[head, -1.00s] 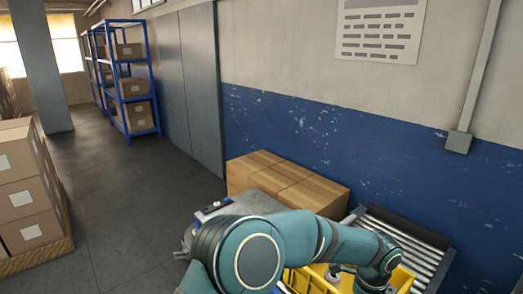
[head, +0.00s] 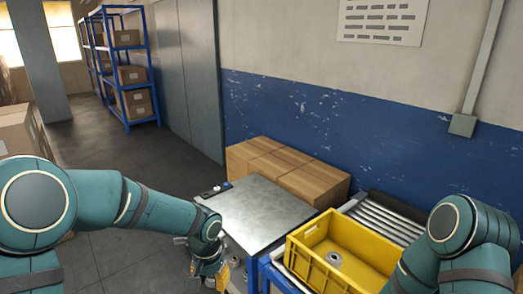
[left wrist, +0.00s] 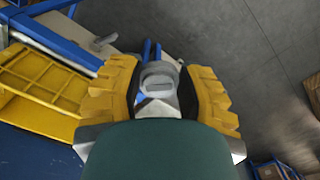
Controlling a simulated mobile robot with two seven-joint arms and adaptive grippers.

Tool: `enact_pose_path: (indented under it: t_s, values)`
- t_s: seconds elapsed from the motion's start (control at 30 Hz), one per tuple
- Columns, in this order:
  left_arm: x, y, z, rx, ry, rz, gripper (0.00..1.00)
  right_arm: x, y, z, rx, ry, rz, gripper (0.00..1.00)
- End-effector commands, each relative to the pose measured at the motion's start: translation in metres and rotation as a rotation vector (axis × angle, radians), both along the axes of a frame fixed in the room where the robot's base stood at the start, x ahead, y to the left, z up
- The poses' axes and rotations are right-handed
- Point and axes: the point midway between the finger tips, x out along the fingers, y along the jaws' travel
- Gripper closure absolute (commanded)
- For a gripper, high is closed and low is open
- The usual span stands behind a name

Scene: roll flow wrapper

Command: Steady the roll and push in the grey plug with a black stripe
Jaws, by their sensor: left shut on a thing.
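My left gripper (head: 212,272), with yellow fingers, is low beside the left end of the steel-topped machine (head: 258,212). In the left wrist view the gripper (left wrist: 158,95) is shut on a small grey rounded piece (left wrist: 158,74). I cannot make out a black stripe on it, so I cannot tell surely that it is the plug. Another grey piece (head: 334,259), ring-like with a dark centre, lies in the yellow crate (head: 318,273). The roll cannot be made out. My right arm comes in at the right, but its gripper is not in view.
The yellow crate stands by a roller conveyor (head: 385,220). Cardboard boxes (head: 290,170) stand behind the machine against the wall. A small dark control box (head: 212,191) sits on the machine's far-left edge. Open floor lies left of the machine.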

Motion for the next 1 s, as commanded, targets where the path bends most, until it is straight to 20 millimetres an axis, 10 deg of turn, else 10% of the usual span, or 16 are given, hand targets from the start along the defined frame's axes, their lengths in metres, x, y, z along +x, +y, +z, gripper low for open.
enact_pose_path:
  t_s: [0.27,0.63,0.83,1.0]
  values:
    - [-0.021,0.049,-0.007,-0.001,0.006,0.304,0.74,0.001,0.036,0.012,0.009,-0.196,0.188,0.0]
    - [-0.024,0.052,-0.009,0.0,0.008,0.328,0.74,0.002,0.039,0.014,0.01,-0.214,0.203,0.0]
    - [-0.052,0.052,-0.046,0.006,0.011,0.324,0.74,0.002,0.038,0.014,0.01,-0.213,0.201,0.0]
    - [-0.067,0.052,-0.062,0.0,0.008,0.325,0.74,0.002,0.038,0.014,0.01,-0.213,0.201,0.54]
